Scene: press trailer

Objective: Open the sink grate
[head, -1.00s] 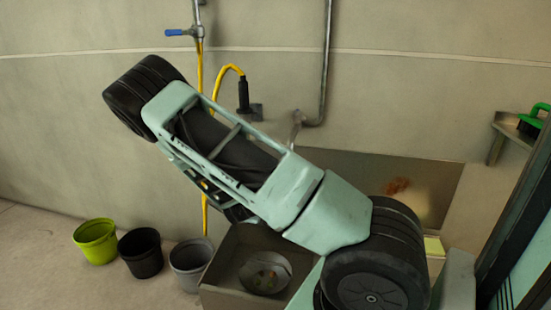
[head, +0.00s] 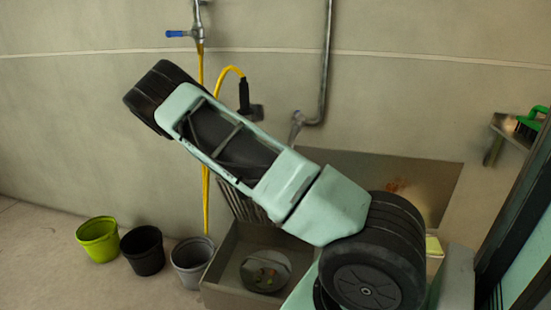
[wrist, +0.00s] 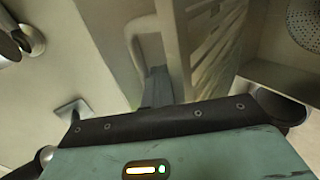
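The sink grate (head: 246,207), a panel of metal slats, stands steeply tilted at the back left of the sink (head: 228,280), partly hidden behind my arm. In the wrist view the slatted grate (wrist: 212,45) fills the upper middle, with a pale loop-shaped handle (wrist: 147,42) on its left. My gripper (wrist: 157,86) reaches to that handle; its fingers are close together and appear shut on it, though the exact contact is partly hidden. In the head view my gripper is hidden behind my arm. The open basin shows a round drain strainer (head: 265,271), also in the wrist view (wrist: 305,25).
A green bucket (head: 98,240), a black bucket (head: 142,251) and a grey bucket (head: 191,262) stand left of the sink. A yellow hose (head: 205,190) hangs from the wall tap (head: 198,36).

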